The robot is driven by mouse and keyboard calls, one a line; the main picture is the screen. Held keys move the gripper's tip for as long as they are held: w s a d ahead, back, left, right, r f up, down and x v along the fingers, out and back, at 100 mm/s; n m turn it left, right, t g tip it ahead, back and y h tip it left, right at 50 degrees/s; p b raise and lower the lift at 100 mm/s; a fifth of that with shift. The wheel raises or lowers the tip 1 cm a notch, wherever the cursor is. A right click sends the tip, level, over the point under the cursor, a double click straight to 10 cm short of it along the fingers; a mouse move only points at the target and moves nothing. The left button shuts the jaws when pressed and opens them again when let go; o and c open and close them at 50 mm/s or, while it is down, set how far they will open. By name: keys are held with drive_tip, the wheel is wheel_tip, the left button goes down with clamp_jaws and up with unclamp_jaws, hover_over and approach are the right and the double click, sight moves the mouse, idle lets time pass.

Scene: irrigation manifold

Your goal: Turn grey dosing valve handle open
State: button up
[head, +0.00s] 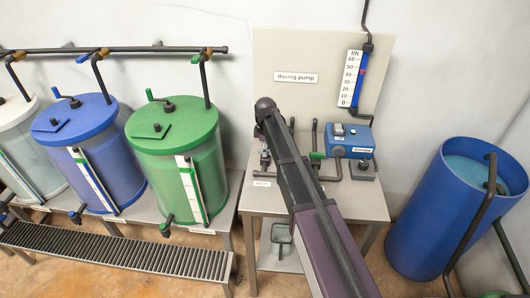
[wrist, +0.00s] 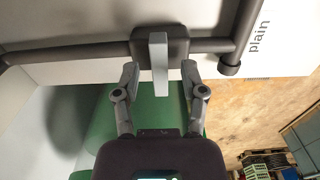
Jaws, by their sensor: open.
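A light grey, flat lever handle (wrist: 159,64) shows in the wrist view, on a dark valve body (wrist: 174,46) set in a dark pipe. My gripper (wrist: 160,72) is open, with one finger on each side of the handle. Clear gaps show between each finger and the handle, so I see no contact.
A white label reading "plain" (wrist: 261,38) is right of the valve. The bench carries a blue pump (head: 350,140) and a green-handled valve (head: 317,156). A green tank (head: 180,140) stands to the left and a blue barrel (head: 430,220) to the right.

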idle(0.3)
clamp_jaws()
drive_tip(key=shift+m, duration=0.4)
drive_tip(key=m, duration=1.2)
drive_tip(key=shift+m, duration=0.3)
drive_tip(key=m, duration=0.4)
drive_tip(key=shift+m, duration=0.3)
